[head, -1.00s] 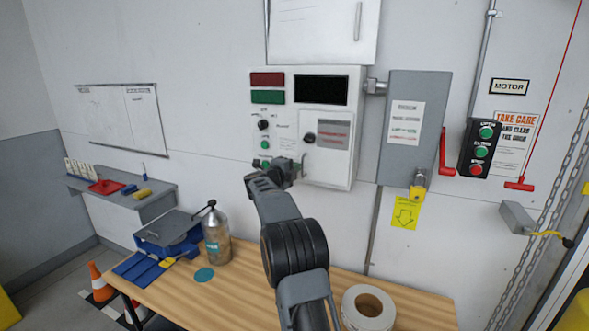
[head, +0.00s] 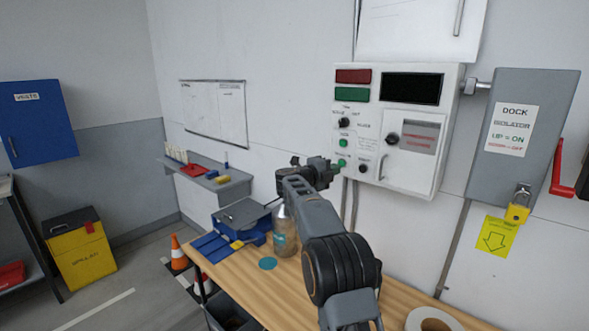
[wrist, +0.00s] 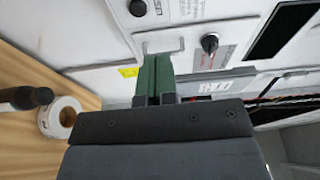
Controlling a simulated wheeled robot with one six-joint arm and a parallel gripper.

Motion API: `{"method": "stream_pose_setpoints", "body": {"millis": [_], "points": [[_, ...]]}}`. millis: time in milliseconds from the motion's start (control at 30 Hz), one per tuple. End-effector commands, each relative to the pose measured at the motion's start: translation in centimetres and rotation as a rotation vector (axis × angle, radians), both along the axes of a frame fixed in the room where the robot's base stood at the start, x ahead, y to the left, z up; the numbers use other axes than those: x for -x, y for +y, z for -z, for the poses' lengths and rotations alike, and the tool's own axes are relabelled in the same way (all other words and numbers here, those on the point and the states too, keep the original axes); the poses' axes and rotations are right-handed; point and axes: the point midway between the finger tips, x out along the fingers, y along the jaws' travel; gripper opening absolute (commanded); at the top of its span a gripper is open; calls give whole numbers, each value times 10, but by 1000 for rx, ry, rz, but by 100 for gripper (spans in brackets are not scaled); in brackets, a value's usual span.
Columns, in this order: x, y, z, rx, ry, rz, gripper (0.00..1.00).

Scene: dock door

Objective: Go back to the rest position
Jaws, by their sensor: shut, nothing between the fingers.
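My gripper (head: 341,165) is at the end of my raised arm, in front of the lower left part of the white control box (head: 450,130). In the wrist view its two green fingers (wrist: 157,78) are together with nothing between them. The control box shows black knobs, green buttons, a red and a green panel and a dark display. In the wrist view a black knob (wrist: 210,43) and the small metal handle (wrist: 165,46) show beyond the fingers. I cannot tell whether the fingertips touch the box.
The grey isolator (head: 525,150) with a yellow padlock is at right. A cone (head: 178,252) and yellow bin (head: 80,250) stand at left.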

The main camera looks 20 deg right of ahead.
Motion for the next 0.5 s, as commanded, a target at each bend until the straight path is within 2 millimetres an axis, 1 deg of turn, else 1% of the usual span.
{"method": "stream_pose_setpoints", "body": {"millis": [100, 167, 267, 367, 400, 467, 500], "points": [[-1, 1, 0, 0, 0, 0, 0], [-5, 3, 1, -2, 5, -26, 0], [-25, 11, 0, 28, 32, -147, 0], [-56, 31, 25, 99, 156, -367, 0], [-66, 45, 36, 135, 224, -478, 0], [-73, 70, 47, 193, 332, -657, 0], [-73, 90, 55, 230, 409, -779, 0]]}}
